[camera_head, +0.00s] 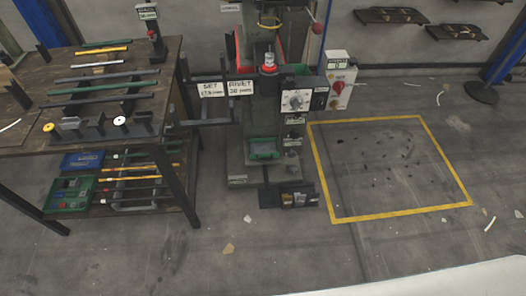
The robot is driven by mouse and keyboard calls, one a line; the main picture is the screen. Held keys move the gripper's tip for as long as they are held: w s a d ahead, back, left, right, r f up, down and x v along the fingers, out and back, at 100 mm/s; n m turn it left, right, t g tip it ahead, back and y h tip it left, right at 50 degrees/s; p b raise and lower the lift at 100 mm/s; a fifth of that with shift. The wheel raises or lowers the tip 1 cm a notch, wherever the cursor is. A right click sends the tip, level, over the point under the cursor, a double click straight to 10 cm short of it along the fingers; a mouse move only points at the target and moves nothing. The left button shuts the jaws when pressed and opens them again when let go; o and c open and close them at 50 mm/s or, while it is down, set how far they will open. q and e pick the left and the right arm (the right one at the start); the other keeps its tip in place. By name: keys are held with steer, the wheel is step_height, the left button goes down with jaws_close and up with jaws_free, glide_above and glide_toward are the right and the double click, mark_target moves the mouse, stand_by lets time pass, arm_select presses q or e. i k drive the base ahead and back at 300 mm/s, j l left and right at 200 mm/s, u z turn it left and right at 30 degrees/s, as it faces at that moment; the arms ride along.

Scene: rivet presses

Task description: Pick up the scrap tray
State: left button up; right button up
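A small green tray (264,154) with a grey inside sits low on the front of the rivet press (248,120), near the middle of the view. It looks like the scrap tray, but no label on it can be read. A larger green bin (70,193) with small items in it stands on the bench's lower shelf at the left. Neither of my grippers is in view.
The workbench (30,128) at left holds bars and tools. A blue bin (82,160) is on its lower shelf. A dark rack (288,197) stands at the press foot. A yellow-outlined floor area (390,165) lies right, clear except for small debris.

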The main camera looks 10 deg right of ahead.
mark_target(260, 149)
steer(key=i+l, duration=0.15)
steer(key=l, duration=0.15)
steer(key=i+l+u, duration=0.15)
steer(key=i+l, duration=0.2)
steer(key=l, duration=0.25)
steer(key=i+l+u, duration=0.15)
steer(key=l, duration=0.2)
steer(key=i+l, duration=0.15)
steer(key=l, duration=0.15)
steer(key=u, duration=0.05)
